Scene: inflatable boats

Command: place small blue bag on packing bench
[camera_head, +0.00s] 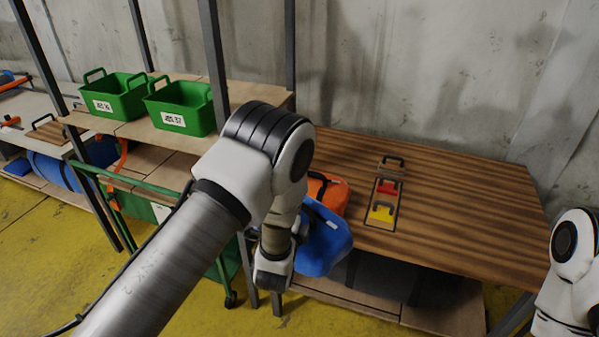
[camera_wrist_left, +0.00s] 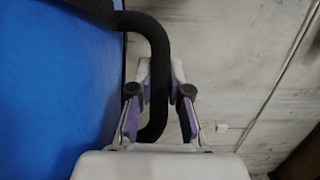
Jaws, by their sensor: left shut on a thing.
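The small blue bag (camera_head: 326,243) hangs at the front left edge of the packing bench (camera_head: 470,205), beside my left wrist. In the left wrist view the bag (camera_wrist_left: 55,95) fills the left side, and its black handle (camera_wrist_left: 158,50) runs between the fingers of my left gripper (camera_wrist_left: 160,92). The gripper is shut on this handle. In the head view my left arm hides the fingers and part of the bag. My right arm shows only in part at the right edge; its gripper is out of view.
An orange bag (camera_head: 328,192) lies at the bench's left end, behind the blue bag. A small board with red and yellow pieces (camera_head: 383,200) lies mid-bench. The bench's right side is clear. Green bins (camera_head: 180,107) stand on a shelf at left, above a green cart (camera_head: 130,175).

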